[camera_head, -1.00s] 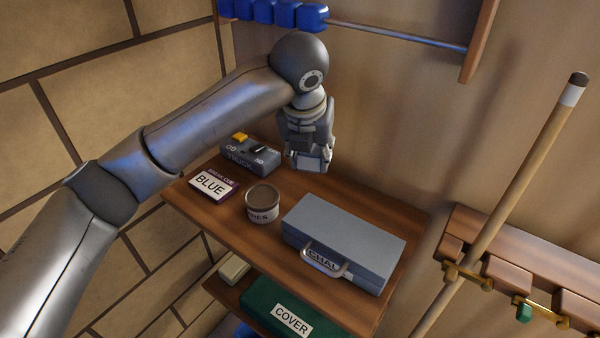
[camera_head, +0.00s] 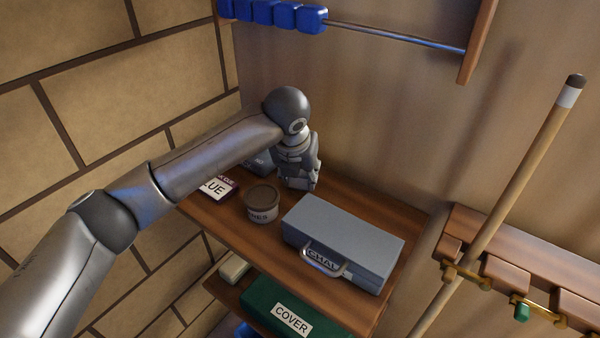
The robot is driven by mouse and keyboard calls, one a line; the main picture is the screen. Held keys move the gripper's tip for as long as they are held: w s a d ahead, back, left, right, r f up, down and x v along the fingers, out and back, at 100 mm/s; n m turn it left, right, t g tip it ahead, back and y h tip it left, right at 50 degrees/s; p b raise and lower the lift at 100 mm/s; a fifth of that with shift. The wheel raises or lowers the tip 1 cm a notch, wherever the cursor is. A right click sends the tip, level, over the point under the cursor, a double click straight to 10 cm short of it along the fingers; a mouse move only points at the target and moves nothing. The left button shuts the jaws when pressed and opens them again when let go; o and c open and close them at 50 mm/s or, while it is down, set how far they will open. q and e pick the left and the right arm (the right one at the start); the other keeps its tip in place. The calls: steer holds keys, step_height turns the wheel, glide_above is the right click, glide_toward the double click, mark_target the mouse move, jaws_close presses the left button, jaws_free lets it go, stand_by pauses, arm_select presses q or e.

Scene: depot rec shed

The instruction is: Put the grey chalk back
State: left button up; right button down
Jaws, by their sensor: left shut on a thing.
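My left gripper (camera_head: 299,184) is low over the back of the wooden shelf top, behind the brown-lidded tin and left of the grey case. It is shut, with its fingers pointing down. The grey chalk between its fingers is largely hidden and hard to tell from the grey fingers. The grey case (camera_head: 352,236) lies shut on the shelf, its handle to the front and its label partly covered, reading "CHAL". My right gripper is not in view.
The shelf (camera_head: 235,223) also holds the tin (camera_head: 262,203), a "BLUE" box (camera_head: 218,188) and a grey switch box (camera_head: 257,162), both partly covered by my arm. A green "COVER" box (camera_head: 262,300) is below.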

arm_select(q)
steer(key=o, duration=0.9)
steer(key=shift+f, duration=0.1)
steer(key=shift+r, duration=0.4)
steer(key=v, duration=1.1)
steer(key=shift+s+r, duration=0.15)
steer(key=shift+s, duration=0.1)
steer(key=shift+a, duration=0.1)
